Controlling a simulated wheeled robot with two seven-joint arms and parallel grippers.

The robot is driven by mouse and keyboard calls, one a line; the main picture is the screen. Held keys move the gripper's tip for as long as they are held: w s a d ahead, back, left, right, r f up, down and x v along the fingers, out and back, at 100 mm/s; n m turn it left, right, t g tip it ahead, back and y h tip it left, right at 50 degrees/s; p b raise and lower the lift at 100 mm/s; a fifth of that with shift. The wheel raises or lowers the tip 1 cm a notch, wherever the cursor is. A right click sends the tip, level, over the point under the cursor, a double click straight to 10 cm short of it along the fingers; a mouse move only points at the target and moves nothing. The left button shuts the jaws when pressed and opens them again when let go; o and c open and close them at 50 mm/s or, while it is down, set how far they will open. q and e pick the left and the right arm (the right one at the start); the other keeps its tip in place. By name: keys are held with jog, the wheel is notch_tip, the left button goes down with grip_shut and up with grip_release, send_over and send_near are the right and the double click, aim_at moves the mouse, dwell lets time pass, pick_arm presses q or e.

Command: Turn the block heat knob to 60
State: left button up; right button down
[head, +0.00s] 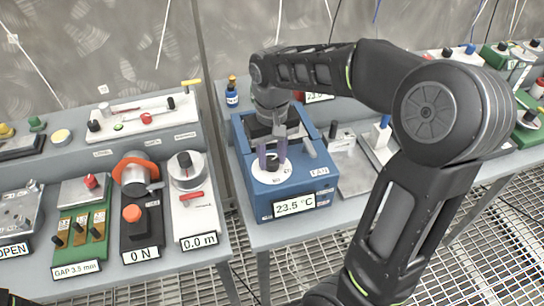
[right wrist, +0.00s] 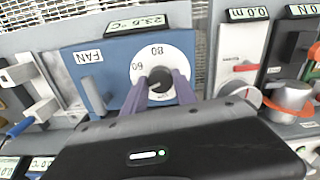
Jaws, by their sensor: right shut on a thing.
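The blue heater block (head: 240,150) stands on the bench with a display reading 23.5 °C (head: 294,205) and a FAN label. On it is a white dial (head: 267,178) with a dark knob at its centre. The right wrist view shows the dial (right wrist: 160,52) upside down, with 60 and 80 readable, and the dark knob (right wrist: 160,80) between my fingers. My right gripper (head: 272,157) comes down from above, its two purple fingers shut on the knob; it also shows in the right wrist view (right wrist: 161,87). The knob's pointer is too small to read.
Left of the block is a device reading 0.0 m (head: 198,241), with one reading 0 N (head: 141,254) beyond it. A grey plate (head: 352,175) stands just right of the block. A grey lever (right wrist: 92,95) is beside the dial. Grated floor lies in front.

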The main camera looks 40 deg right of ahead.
aim_at(271, 160)
jog(key=m, duration=0.5)
jog(key=shift+m+b, duration=0.3)
jog(key=shift+b, duration=0.05)
jog(key=shift+m, duration=2.3)
jog(key=c, duration=1)
grip_release()
jog(key=shift+r, duration=0.1)
notch_tip(271, 160, up, 8)
jog(key=shift+f+b, duration=0.15)
jog(key=shift+b, duration=0.35)
